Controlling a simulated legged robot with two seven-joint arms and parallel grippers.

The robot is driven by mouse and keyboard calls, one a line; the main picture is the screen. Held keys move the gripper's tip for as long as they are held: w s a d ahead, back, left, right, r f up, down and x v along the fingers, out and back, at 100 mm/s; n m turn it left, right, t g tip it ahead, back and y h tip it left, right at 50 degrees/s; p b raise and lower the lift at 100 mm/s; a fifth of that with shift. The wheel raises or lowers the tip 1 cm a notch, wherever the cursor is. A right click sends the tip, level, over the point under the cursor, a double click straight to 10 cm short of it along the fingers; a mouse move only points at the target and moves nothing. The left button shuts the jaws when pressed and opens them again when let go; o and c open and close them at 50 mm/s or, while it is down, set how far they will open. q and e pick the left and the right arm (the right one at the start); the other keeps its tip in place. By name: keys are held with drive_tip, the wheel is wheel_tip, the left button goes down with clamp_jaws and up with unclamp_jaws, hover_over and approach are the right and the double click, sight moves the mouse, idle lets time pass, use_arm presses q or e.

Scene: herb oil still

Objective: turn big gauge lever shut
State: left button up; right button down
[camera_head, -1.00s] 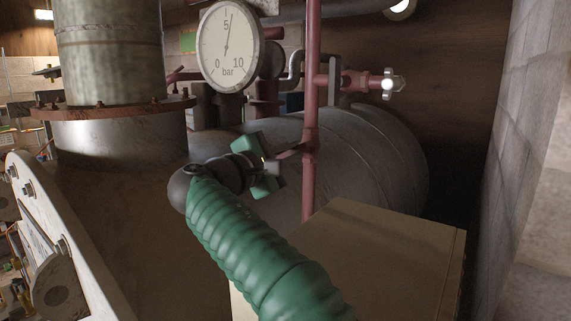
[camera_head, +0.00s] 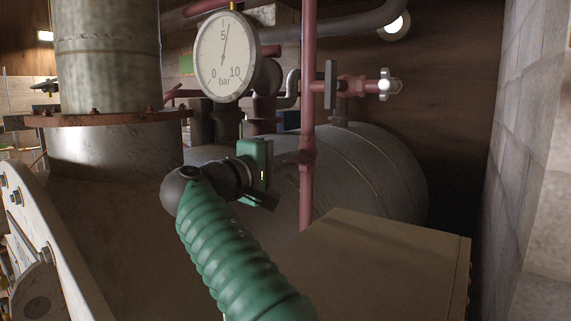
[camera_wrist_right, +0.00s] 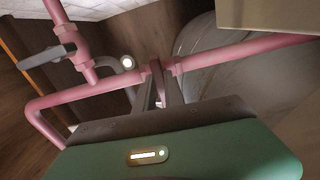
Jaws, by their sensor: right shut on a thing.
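The big round gauge (camera_head: 226,56) is at the upper middle of the head view, its needle a little past 5 bar. My right gripper (camera_head: 272,162) is beside the upright red pipe (camera_head: 308,120), below and right of the gauge. It is shut on a short lever (camera_head: 287,157) that sticks out from the pipe's fitting. In the right wrist view the lever (camera_wrist_right: 159,88) runs from the red pipe (camera_wrist_right: 225,55) down to the gripper's dark edge. My left gripper is not in view.
A second, dark lever (camera_head: 331,84) stands upright on the red side branch, with a pale end piece (camera_head: 385,84). A tan box (camera_head: 385,255) is close at lower right. The big metal tank (camera_head: 375,170) lies behind the pipe. A block wall (camera_head: 525,150) bounds the right.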

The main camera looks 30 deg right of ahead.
drive_tip(key=shift+r, duration=0.3)
drive_tip(key=c, duration=1.6)
unclamp_jaws()
drive_tip(key=shift+w+d+f, duration=0.1)
drive_tip(key=shift+o, duration=0.7)
drive_tip(key=shift+w+d+f, duration=0.3)
drive_tip(key=shift+s+a, duration=0.25)
drive_tip(key=shift+a, duration=0.05)
drive_tip(key=v, duration=1.6)
drive_tip(key=shift+a+b, duration=0.2)
drive_tip(key=shift+b, duration=0.2)
drive_tip(key=shift+w+d+f, duration=0.1)
drive_tip(key=shift+w, duration=0.05)
